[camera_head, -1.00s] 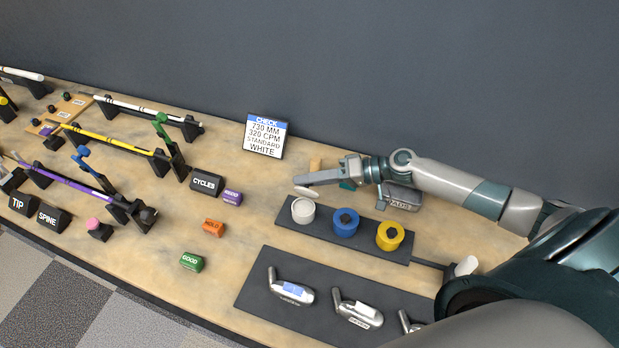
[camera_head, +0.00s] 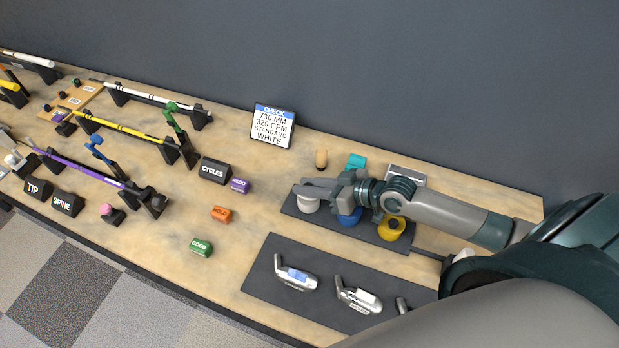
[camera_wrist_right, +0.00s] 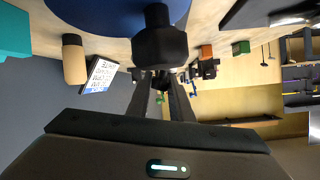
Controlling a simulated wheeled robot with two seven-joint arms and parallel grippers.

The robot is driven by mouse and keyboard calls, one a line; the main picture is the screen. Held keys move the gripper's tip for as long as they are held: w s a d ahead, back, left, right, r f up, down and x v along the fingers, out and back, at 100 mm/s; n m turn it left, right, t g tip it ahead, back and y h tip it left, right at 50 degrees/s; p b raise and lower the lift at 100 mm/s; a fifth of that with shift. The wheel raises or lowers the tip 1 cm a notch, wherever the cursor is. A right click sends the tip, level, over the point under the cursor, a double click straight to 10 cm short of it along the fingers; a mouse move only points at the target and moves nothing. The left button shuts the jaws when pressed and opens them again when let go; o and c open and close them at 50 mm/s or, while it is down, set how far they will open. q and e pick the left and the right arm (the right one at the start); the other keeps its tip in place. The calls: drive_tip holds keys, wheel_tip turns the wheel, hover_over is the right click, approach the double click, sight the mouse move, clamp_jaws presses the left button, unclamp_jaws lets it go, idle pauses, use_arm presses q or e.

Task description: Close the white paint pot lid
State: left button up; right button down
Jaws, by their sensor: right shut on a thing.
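The white paint pot (camera_head: 307,205) stands at the left end of a dark tray (camera_head: 335,231), below my right fingertips. My right gripper (camera_head: 303,189) is shut, with its fingers pointing left over the pot. It holds the white lid, which showed as a pale disc under the fingertips earlier; now the fingers mostly hide it. I cannot tell whether the lid touches the pot's rim. In the right wrist view the fingers (camera_wrist_right: 163,92) reach away behind a black knob, and the white pot is hidden. My left gripper is not in view.
The blue pot (camera_head: 349,217) and yellow pot (camera_head: 391,230) stand right of the white pot, close under my right arm. The blue pot's black knob (camera_wrist_right: 159,42) is near the wrist camera. A sign (camera_head: 272,126) stands behind. Club heads lie on a front mat (camera_head: 262,283).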

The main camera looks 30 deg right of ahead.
drive_tip(key=shift+s+a+f+n+t+h, duration=0.25)
drive_tip(key=shift+f+n+t+h, duration=0.2)
drive_tip(key=shift+n, duration=0.25)
drive_tip(key=shift+s+a+f+n+t+h, duration=0.25)
drive_tip(key=shift+f+n+t+h, duration=0.2)
drive_tip(key=shift+n, duration=0.25)
drive_tip(key=c, duration=1.6)
unclamp_jaws()
drive_tip(key=shift+r, duration=0.15)
drive_tip(key=shift+r+b, duration=0.3)
drive_tip(key=shift+r, duration=0.3)
drive_tip(key=r, duration=0.1)
drive_tip(key=r+b, duration=0.1)
drive_tip(key=s, duration=0.1)
drive_tip(key=shift+d+r+b, duration=0.35)
drive_tip(key=shift+d+r, duration=0.05)
drive_tip(key=shift+w+d+r+b+v, duration=0.1)
drive_tip(key=shift+w+r+b+v, duration=0.3)
drive_tip(key=shift+v, duration=1.65)
drive_tip(key=shift+w+d+r+b+v, duration=0.1)
drive_tip(key=shift+r+b+v, duration=0.5)
drive_tip(key=shift+v, duration=1.4)
drive_tip(key=shift+w+d+r+b+v, duration=0.15)
drive_tip(key=shift+b+v, duration=0.65)
drive_tip(key=shift+v, duration=1.25)
